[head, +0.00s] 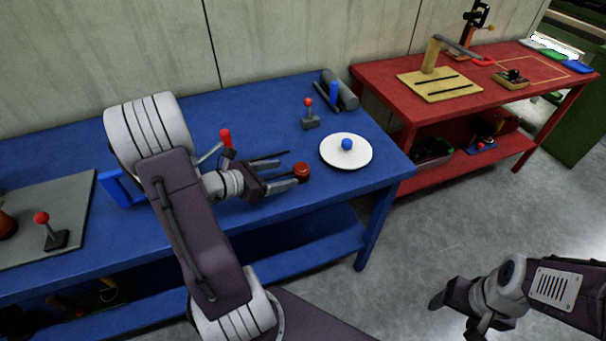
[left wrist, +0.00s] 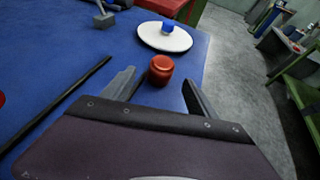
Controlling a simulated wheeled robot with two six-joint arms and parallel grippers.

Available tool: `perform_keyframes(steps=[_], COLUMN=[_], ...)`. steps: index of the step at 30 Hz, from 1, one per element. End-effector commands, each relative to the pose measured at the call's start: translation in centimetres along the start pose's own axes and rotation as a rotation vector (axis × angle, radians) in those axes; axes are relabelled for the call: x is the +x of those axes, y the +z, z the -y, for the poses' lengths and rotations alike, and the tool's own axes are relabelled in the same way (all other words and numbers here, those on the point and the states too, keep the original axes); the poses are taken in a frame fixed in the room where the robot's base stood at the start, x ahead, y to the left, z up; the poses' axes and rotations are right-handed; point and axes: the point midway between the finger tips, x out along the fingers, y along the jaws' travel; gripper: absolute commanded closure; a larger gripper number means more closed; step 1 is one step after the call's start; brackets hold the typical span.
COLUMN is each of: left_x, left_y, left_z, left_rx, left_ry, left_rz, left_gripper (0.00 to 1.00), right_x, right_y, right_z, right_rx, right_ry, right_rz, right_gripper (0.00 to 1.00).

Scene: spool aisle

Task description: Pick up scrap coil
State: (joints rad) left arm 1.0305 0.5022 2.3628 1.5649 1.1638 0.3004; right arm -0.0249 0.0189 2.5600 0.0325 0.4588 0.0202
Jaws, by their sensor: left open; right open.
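A small, round red-brown coil (head: 302,170), which looks like the scrap coil, sits on the blue bench (head: 270,110) near its front edge. My left gripper (head: 287,175) is open and low over the bench, its fingers pointing at the coil. In the left wrist view the coil (left wrist: 160,70) shows between and slightly beyond the open fingertips (left wrist: 158,82), with no clear contact. My right gripper (head: 453,316) is open and empty over the floor at the lower right.
A white disc (head: 332,158) with a blue knob lies right of the coil. A thin black rod (left wrist: 60,115) lies left of the left gripper. A red bench (head: 400,75) is at the back right.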

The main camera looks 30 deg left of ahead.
Motion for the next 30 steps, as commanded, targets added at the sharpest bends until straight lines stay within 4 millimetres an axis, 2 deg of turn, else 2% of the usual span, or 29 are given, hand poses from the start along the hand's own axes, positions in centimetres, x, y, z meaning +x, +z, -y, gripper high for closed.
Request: perform_keyframes(steps=[4,11,18,26,29,30], left_x=[2.5,3.8,7.8,8.3,8.3,8.3], left_y=[-0.1,0.0,0.1,0.2,0.2,0.2], left_z=[0.2,0.2,0.5,0.4,0.4,0.4], left_rx=[0.001,0.002,0.003,0.002,0.002,0.002], left_ry=[-0.007,-0.005,-0.006,-0.003,-0.003,-0.003], left_rz=[0.0,-0.001,-0.001,-0.001,-0.001,-0.001], left_gripper=[0.32,0.32,0.32,0.32,0.57,0.69], right_x=[0.5,0.7,1.2,1.2,1.2,1.2], right_y=[0.1,0.1,0.1,0.1,0.1,0.1], right_z=[0.0,0.0,0.0,0.0,0.0,0.0], right_rx=[0.0,0.0,0.0,0.0,0.0,0.0], right_ry=[0.0,0.0,0.0,0.0,0.0,0.0], right_rz=[0.0,0.0,0.0,0.0,0.0,0.0], right_gripper=[0.33,0.33,0.33,0.33,0.33,0.33])
